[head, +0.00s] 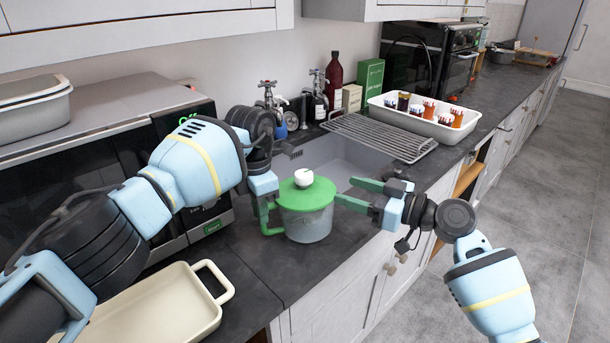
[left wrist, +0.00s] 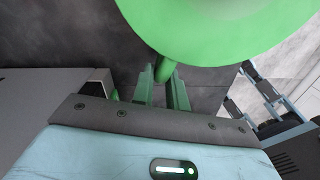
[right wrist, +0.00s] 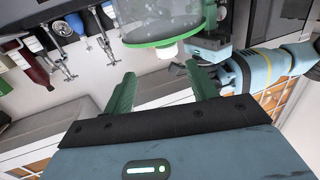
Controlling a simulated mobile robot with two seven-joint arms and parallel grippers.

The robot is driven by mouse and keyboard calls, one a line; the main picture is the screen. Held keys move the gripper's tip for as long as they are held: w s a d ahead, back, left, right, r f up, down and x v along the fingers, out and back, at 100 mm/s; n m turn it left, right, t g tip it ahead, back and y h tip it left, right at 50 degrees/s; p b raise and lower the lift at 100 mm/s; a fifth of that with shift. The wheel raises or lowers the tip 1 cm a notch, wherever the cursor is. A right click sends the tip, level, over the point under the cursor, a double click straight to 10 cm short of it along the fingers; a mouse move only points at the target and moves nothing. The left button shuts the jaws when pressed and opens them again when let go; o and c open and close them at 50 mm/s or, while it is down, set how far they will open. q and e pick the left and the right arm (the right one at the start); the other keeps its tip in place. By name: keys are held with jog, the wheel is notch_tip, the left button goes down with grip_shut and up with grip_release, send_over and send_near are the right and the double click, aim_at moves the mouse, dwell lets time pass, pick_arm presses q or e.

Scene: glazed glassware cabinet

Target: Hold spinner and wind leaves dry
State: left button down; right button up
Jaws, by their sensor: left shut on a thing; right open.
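The spinner (head: 306,222) is a clear bowl with a green lid (head: 290,196) and a white knob (head: 304,176) on top. It is upright by the sink's front left corner. My left gripper (head: 262,200) is shut on its green side handle (head: 265,219); the left wrist view shows the handle (left wrist: 166,70) between the fingers, under the lid. My right gripper (head: 346,190) is open and empty, just right of the spinner below knob height. The right wrist view shows the bowl (right wrist: 150,17) and knob (right wrist: 167,52) beyond its spread fingers. I cannot make out leaves inside.
The sink (head: 345,160) lies behind the spinner, with a wire rack (head: 380,137) across it. A white tray of jars (head: 410,122) stands farther right. A cream tray (head: 150,310) lies front left, and a microwave (head: 110,150) stands at left.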

aim_at(311, 178)
jog(key=shift+t, duration=0.5)
jog(key=x, duration=0.4)
jog(key=s+x, duration=0.1)
jog(key=x, duration=0.2)
jog(key=a+x, duration=0.1)
jog(key=x, duration=0.3)
jog(key=shift+a+r, duration=0.2)
jog(key=shift+a, duration=0.1)
jog(key=shift+c, duration=0.2)
jog(key=c, duration=0.9)
jog(key=shift+c, duration=0.2)
